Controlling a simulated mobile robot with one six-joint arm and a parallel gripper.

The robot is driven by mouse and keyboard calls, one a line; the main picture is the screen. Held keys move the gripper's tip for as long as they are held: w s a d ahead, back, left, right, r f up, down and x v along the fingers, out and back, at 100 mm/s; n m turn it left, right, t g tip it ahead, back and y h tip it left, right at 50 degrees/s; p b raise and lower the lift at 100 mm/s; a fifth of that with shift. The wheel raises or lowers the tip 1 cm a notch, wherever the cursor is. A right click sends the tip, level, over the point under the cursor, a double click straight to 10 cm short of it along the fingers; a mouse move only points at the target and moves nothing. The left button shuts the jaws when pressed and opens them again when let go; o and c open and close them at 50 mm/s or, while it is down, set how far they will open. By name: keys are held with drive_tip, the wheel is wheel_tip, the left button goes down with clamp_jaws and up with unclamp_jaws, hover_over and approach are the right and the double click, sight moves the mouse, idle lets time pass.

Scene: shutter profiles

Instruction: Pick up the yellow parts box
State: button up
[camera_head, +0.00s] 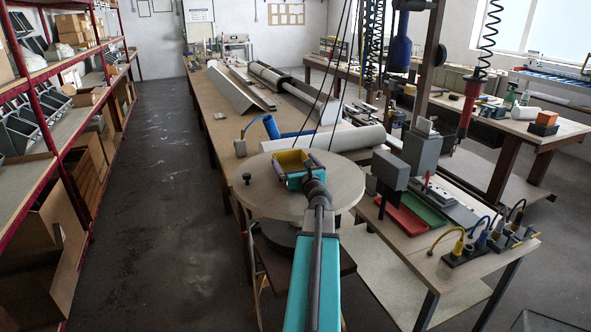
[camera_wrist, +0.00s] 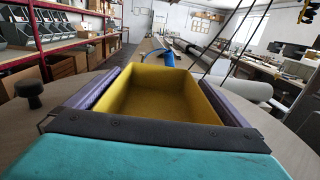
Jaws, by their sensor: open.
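The yellow parts box (camera_head: 291,157) is an open-topped tray on the round wooden tabletop (camera_head: 342,177). In the wrist view the box (camera_wrist: 158,103) fills the middle, and its inside looks empty. My gripper (camera_head: 296,168) is at the box, with its teal body at the near side. In the wrist view my gripper (camera_wrist: 157,76) has one dark purple finger along the box's left wall and one along its right wall. The jaws are open around the box; whether either finger touches it I cannot tell. The box's near wall is hidden behind the gripper's body.
A small black knob (camera_head: 247,178) stands on the tabletop left of the box. A blue tool (camera_head: 272,127) and a grey-white roll (camera_head: 335,139) lie behind it. A grey machine block (camera_head: 422,150) and red and green trays are to the right.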

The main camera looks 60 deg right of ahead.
drive_tip(key=shift+c, duration=0.4)
drive_tip(key=c, duration=0.7)
drive_tip(key=shift+r, duration=0.1)
drive_tip(key=shift+r, duration=1.4)
drive_tip(key=shift+s+d+r, duration=0.1)
drive_tip(key=shift+s+r, duration=0.05)
drive_tip(key=shift+r, duration=0.2)
drive_tip(key=s+d+b, duration=0.1)
drive_tip(key=s+d, duration=0.1)
drive_tip(key=s, duration=0.2)
drive_tip(key=s+d+b, duration=0.2)
drive_tip(key=s, duration=0.2)
drive_tip(key=s+d+r+b, duration=0.1)
drive_tip(key=s+d, duration=0.1)
drive_tip(key=s, duration=0.3)
drive_tip(key=shift+d, duration=0.3)
drive_tip(key=shift+s+d+r, duration=0.2)
drive_tip(key=shift+s, duration=0.35)
